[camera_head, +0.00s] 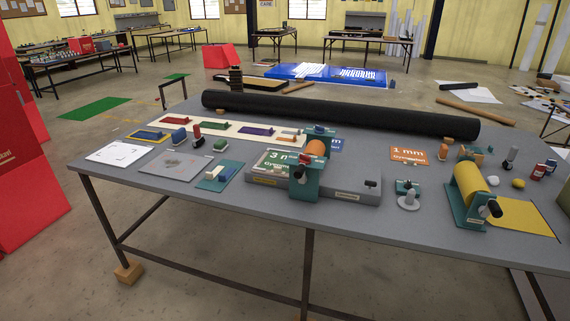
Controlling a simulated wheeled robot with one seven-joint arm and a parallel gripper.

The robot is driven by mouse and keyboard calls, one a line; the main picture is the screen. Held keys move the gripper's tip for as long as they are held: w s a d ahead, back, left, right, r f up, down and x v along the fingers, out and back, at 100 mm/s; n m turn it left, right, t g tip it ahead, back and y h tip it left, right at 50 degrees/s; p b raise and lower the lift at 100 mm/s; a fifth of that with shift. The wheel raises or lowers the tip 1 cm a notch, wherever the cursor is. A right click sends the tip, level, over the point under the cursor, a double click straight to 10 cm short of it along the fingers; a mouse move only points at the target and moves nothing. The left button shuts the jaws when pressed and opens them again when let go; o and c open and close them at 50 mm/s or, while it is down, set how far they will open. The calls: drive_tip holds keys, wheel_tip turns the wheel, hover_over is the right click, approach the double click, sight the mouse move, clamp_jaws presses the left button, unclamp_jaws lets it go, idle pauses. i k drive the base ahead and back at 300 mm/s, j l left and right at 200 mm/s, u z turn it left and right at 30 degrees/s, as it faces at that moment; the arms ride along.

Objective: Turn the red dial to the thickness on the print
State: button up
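A teal press (306,182) with an orange roller (316,148) stands across a grey bed (345,190) near the table's middle. A small dark and red knob (301,172) shows on its near side; it may be the red dial, but its setting is too small to read. A green card (275,158) on the bed reads "3 m…", its right part hidden behind the press. An orange card (408,153) reading "1 mm" lies right of the press. I cannot tell which sheet is the print. My gripper is not in view.
A long black roll (340,115) lies along the table's back. A yellow-roller press (469,190) stands at right. A grey stamp-like piece (408,197) sits between the presses. Colored blocks on a cream strip (228,131) and a white sheet (112,153) are at left.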

sight(304, 159)
drive_tip(key=i+j+z, duration=0.1)
drive_tip(key=j, duration=0.3)
drive_tip(key=i+j+z, duration=0.1)
drive_tip(key=j, duration=0.35)
drive_tip(key=i+j+z, duration=0.1)
drive_tip(key=i+j, duration=0.15)
drive_tip(key=j, duration=0.15)
drive_tip(key=i+j+z, duration=0.1)
drive_tip(key=j, duration=0.35)
drive_tip(key=i+j+z, duration=0.1)
drive_tip(key=j, duration=0.35)
